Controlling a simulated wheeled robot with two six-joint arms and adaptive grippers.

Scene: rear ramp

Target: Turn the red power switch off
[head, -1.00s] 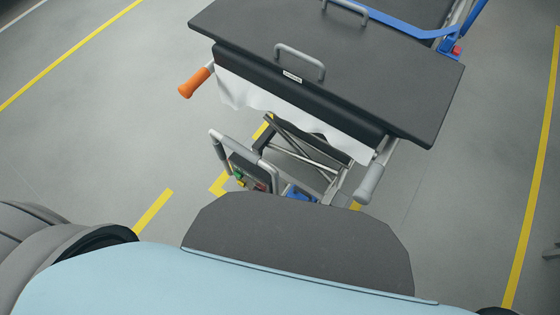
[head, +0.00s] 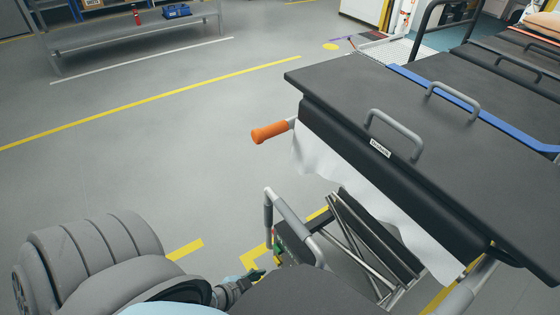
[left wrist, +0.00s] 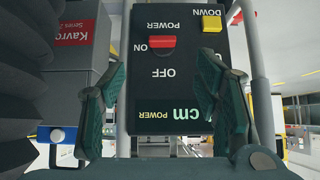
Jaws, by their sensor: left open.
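The black control box (left wrist: 150,90) fills the middle of the left wrist view, its lettering upside down. The red power switch (left wrist: 162,41) sits on it at the ON label, with the OFF label on the near side. My left gripper (left wrist: 160,68) is open, with one finger on each side of the box's face and nothing held between them. In the head view my left gripper (head: 252,276) is small and close to the control box (head: 294,243) under the stretcher's end; the red switch cannot be made out there. My right gripper is not in view.
A yellow DOWN button (left wrist: 211,23) is beside the switch. A grey tube frame (head: 288,215) surrounds the box. The black stretcher (head: 430,125) with an orange grip (head: 269,132) overhangs it. Open floor (head: 170,130) lies to the left.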

